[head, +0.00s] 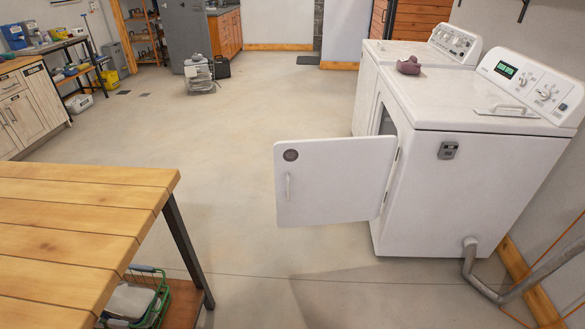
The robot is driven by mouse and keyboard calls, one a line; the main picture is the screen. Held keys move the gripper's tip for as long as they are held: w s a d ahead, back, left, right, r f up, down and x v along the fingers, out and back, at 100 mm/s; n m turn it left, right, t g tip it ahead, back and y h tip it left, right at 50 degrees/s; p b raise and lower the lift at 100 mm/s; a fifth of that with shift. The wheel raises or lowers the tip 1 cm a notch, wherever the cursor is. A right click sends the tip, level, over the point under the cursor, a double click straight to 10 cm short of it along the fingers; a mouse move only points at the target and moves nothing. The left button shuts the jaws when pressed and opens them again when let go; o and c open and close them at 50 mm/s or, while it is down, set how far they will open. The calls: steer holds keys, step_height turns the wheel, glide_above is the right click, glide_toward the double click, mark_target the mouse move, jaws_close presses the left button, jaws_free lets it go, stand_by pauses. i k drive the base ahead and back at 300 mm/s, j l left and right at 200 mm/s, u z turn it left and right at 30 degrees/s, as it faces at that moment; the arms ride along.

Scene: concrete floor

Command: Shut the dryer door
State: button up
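The dryer (455,190) is a white machine at the right, with a control panel (530,85) and green display on top. Its door (335,180) stands wide open, swung out to the left from the dryer's front edge. The door is a white panel with a small handle (288,187) near its free edge and a dark round spot above it. The dryer's opening is mostly hidden, seen edge-on behind the hinge. My gripper is not in view.
A wooden table (80,215) with dark legs fills the lower left, with a green basket (150,295) on its lower shelf. A second white machine (410,52) stands beyond the dryer. A grey hose (480,275) runs at lower right. The concrete floor between table and door is clear.

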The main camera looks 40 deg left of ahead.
mark_target(318, 182)
steer(key=i+l+u, duration=0.15)
steer(key=i+u, duration=0.25)
steer(key=i+l+u, duration=0.2)
steer(key=u, duration=0.15)
steer(key=i+l+u, duration=0.6)
steer(key=i, duration=0.2)
steer(key=i+u, duration=0.2)
steer(key=i, duration=0.2)
steer(key=i+l+u, duration=0.2)
steer(key=i, duration=0.15)
